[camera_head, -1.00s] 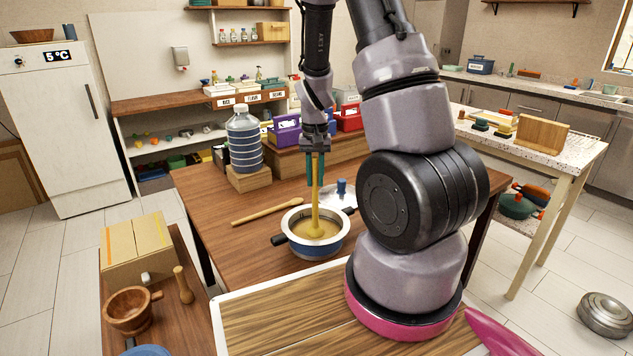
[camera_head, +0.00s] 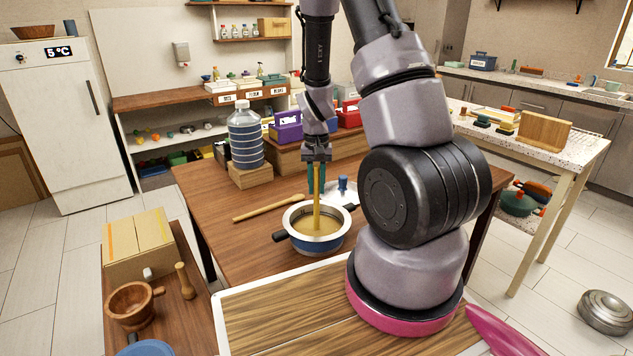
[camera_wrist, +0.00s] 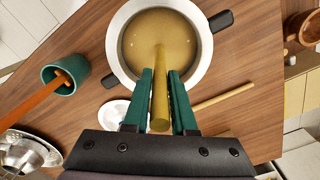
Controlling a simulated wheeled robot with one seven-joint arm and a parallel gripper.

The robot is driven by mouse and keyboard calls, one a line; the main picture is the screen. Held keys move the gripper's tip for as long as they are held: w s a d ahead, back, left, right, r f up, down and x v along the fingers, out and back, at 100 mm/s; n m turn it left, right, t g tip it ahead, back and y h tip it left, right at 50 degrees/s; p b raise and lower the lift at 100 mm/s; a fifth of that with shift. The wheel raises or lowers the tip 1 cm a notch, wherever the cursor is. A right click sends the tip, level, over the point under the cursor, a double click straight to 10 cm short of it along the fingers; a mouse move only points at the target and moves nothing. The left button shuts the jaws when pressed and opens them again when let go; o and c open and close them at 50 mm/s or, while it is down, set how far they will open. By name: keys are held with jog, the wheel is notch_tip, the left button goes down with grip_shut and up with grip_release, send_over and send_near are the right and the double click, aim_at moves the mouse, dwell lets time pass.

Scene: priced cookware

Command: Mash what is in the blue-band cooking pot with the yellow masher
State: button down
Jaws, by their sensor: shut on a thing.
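The blue-band cooking pot (camera_head: 318,243) stands on the brown table, with a brownish-yellow mass inside. In the wrist view the pot (camera_wrist: 203,62) shows from above with its white rim and the mass in it. My gripper (camera_head: 316,183) is above the pot, shut on the yellow masher (camera_head: 316,208). The masher's handle (camera_wrist: 160,100) lies between the green fingers (camera_wrist: 160,90) in the wrist view. The masher's lower end is down in the mass and its head is hidden there.
A wooden spoon (camera_head: 270,208) lies left of the pot. A lid with a blue knob (camera_head: 343,184) lies behind it. A water bottle (camera_head: 245,135) stands on a wood block. A green pot with an orange handle (camera_wrist: 65,76) shows in the wrist view.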

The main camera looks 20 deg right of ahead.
jog(key=r, duration=0.2)
jog(key=d+r, duration=0.1)
jog(key=shift+s+r, duration=0.3)
jog(key=shift+r, duration=0.05)
notch_tip(320, 180, up, 6)
jog(key=shift+r, duration=0.25)
dwell(0.6)
jog(key=shift+r, duration=0.1)
dwell(0.4)
jog(key=shift+r, duration=1.9)
jog(key=shift+s, duration=0.1)
